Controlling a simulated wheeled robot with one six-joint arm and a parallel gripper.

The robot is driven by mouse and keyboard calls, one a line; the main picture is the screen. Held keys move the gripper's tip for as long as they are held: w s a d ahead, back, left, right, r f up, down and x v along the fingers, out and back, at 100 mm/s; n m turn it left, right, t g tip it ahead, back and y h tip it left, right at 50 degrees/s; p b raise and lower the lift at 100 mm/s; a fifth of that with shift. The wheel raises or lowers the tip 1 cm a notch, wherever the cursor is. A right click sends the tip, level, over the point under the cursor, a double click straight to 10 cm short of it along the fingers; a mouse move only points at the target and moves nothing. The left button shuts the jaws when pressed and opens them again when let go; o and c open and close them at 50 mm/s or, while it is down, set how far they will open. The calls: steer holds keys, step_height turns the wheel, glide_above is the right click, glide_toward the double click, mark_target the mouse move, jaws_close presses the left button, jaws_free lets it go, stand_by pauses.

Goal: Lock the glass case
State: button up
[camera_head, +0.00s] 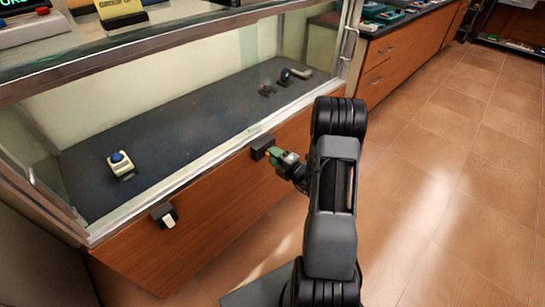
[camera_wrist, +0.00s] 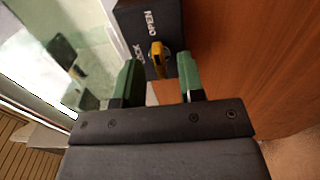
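The glass case (camera_head: 180,188) has a long glass front above a wooden base. A black lock box (camera_head: 262,147) is mounted on the wood below the glass; it also shows in the wrist view (camera_wrist: 130,18), with "OPEN" and a partly hidden word ending in "CK". A yellow key or knob (camera_wrist: 157,60) sticks out of it and seems to point toward "OPEN". My gripper (camera_head: 277,158) is at this box. In the wrist view my gripper (camera_wrist: 160,77) is open, its green fingers on either side of the yellow knob with gaps visible.
A second black box with a white switch (camera_head: 168,219) is on the base to the left. Inside the case are a cream device with a blue knob (camera_head: 120,162) and small dark items (camera_head: 286,76). Wooden drawers (camera_head: 400,60) stand behind; the tiled floor (camera_head: 460,190) at right is clear.

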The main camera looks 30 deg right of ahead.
steer(key=shift+w+a, duration=0.2)
steer(key=shift+w, duration=0.35)
jaws_close()
